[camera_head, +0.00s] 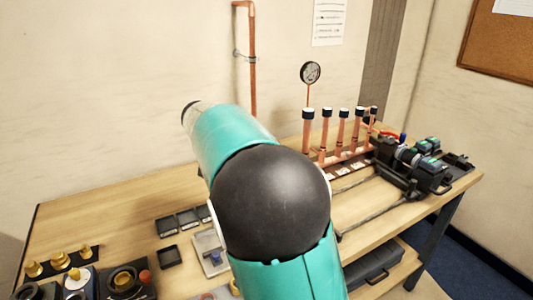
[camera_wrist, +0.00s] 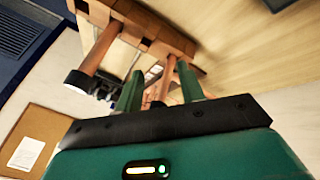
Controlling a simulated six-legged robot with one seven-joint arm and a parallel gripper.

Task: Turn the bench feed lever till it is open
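The copper manifold (camera_head: 345,157) stands on the bench to the right of my arm, with several upright black-capped copper pipes. In the wrist view a black-capped pipe (camera_wrist: 97,57) and a copper-brown bar (camera_wrist: 145,30) lie beyond my fingers. My gripper (camera_wrist: 160,82) shows two green fingers standing apart; part of a copper pipe shows in the gap, seemingly farther away. I see nothing held. In the head view my arm hides the gripper. I cannot make out the feed lever in either view; my arm covers the middle of the bench.
A round gauge (camera_head: 310,73) stands behind the manifold. A copper wall pipe (camera_head: 252,60) runs down behind my arm. Dark clamp-like equipment (camera_head: 430,165) sits at the bench's right end. Small black trays (camera_head: 168,256) and brass fittings (camera_head: 60,260) lie at the left front.

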